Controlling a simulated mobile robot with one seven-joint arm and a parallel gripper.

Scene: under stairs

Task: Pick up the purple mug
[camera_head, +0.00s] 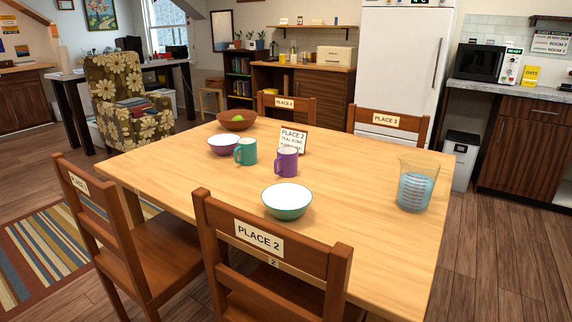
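The purple mug (287,162) stands upright near the middle of the wooden table (350,215). Its handle points left. A teal mug (246,152) stands close to its left, apart from it. A white bowl with a green outside (287,203) sits in front of the purple mug. My gripper does not show in the head view.
A measuring jug (416,187) with blue liquid stands at the right. Chairs (262,245) surround the table. The tabletop between mug and jug is clear.

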